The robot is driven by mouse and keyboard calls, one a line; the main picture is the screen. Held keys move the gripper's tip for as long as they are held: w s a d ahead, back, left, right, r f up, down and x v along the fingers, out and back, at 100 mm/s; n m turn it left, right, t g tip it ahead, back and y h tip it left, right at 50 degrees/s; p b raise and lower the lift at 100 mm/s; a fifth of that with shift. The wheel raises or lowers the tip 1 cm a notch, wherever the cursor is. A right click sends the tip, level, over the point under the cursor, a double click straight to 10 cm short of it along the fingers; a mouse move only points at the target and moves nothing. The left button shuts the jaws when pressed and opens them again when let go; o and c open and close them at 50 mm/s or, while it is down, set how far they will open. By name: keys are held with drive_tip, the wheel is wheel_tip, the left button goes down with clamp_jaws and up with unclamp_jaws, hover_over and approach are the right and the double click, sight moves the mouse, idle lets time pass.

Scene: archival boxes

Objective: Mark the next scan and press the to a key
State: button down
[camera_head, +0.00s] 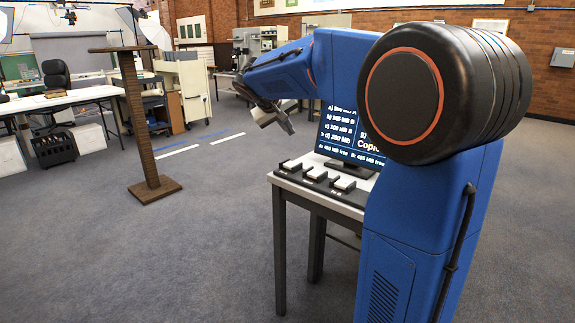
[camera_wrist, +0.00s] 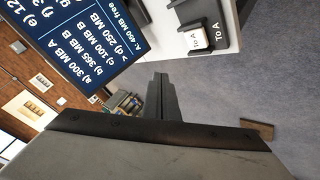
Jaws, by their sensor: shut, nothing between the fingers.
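The screen (camera_head: 350,133) stands on a small table behind the key panel. In the wrist view the screen (camera_wrist: 80,35) appears turned and partly cut off.
The small table (camera_head: 295,184) has a white top and dark legs. A brown stand (camera_head: 140,120) is on the left on open grey carpet. Desks, a black chair (camera_head: 57,80) and cabinets stand farther back. Free floor lies left of the table.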

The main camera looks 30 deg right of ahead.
sight(289, 165)
drive_tip(key=shift+f, duration=0.15)
drive_tip(key=shift+f, duration=4.3)
drive_tip(key=shift+f, duration=0.85)
drive_tip(key=shift+r, duration=0.9)
drive_tip(key=shift+r, duration=2.5)
drive_tip(key=shift+s, duration=0.15)
